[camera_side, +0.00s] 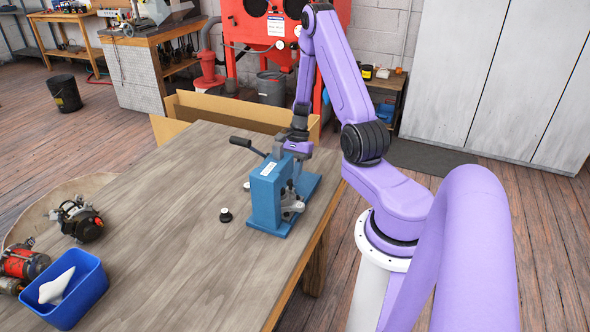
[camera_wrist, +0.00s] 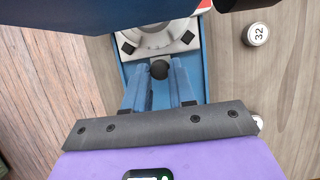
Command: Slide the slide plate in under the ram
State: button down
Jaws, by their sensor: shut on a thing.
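The blue press (camera_side: 265,200) stands on the wooden table, with a black-gripped lever (camera_side: 247,147) reaching left. In the wrist view, the grey slide plate (camera_wrist: 135,47) lies on the press's blue base, with a round opening and dark diamond marks. A dark round knob (camera_wrist: 159,69) is at its near edge. My gripper (camera_wrist: 160,78) is shut on this knob, its two fingers either side of it. Grey metal (camera_side: 291,206) shows low at the press's front. I cannot make out the ram or its gap to the plate.
A small black cylinder with a white top marked 32 (camera_wrist: 257,33) stands beside the press. A blue bin (camera_side: 86,296) holds a white piece, near an alternator (camera_side: 78,219) and a red unit (camera_side: 22,262). The table's middle is clear.

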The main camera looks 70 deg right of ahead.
jog(key=shift+a, duration=0.35)
jog(key=c, duration=0.9)
grip_release()
jog(key=shift+c, duration=0.2)
jog(key=shift+d+r, duration=0.15)
jog(key=shift+r, duration=0.05)
jog(key=v, duration=1.7)
